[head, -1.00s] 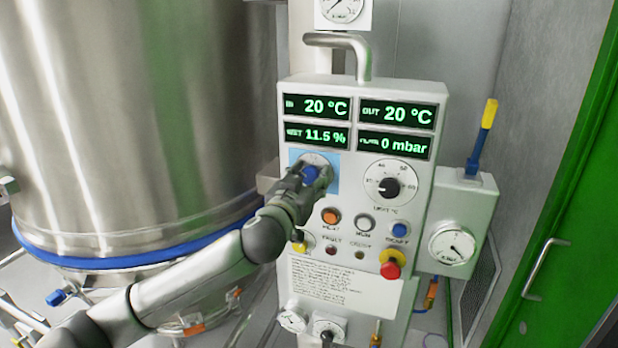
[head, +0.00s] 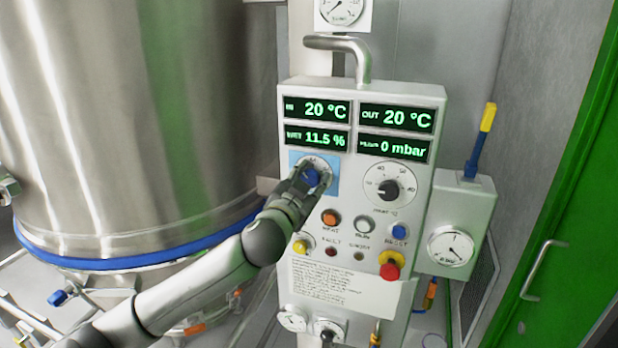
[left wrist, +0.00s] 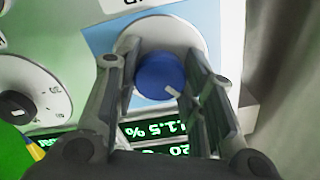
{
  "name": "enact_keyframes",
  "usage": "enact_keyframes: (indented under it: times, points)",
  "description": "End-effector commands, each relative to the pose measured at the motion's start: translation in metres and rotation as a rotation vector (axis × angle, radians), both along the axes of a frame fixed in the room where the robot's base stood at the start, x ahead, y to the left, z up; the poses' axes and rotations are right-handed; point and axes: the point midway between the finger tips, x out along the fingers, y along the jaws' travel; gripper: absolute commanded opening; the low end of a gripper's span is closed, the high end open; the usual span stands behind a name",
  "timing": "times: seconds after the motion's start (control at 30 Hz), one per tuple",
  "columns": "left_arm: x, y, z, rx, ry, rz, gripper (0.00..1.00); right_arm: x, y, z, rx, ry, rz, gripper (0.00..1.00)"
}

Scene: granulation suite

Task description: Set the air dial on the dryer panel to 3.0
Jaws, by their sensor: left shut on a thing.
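The air dial is a blue knob (head: 311,176) on a round white scale plate over a light blue square, at the left of the dryer panel (head: 436,100). My left gripper (head: 309,180) reaches it from the lower left and is shut on it. In the left wrist view the blue knob (left wrist: 160,78) sits between the two fingers of the left gripper (left wrist: 158,88), and its white pointer mark points toward the lower right of that upside-down picture. The scale numbers are too small or covered to read. My right gripper is not in view.
A black dial (head: 388,189) on a white scale is to the right. Below are an orange button (head: 331,217), a white button (head: 364,224), a blue button (head: 399,231) and a red emergency knob (head: 390,270). A large steel vessel (head: 130,120) stands at the left.

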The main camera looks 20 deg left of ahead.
Motion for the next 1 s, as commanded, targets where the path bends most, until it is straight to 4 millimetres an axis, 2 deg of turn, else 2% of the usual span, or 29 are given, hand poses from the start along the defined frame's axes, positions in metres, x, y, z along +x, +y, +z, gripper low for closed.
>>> enact_keyframes:
  times: [1.0]
  points:
    - [0.0, 0.0, 0.002, 0.969, -0.031, 0.0, 0.13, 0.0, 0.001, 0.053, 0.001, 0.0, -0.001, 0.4]
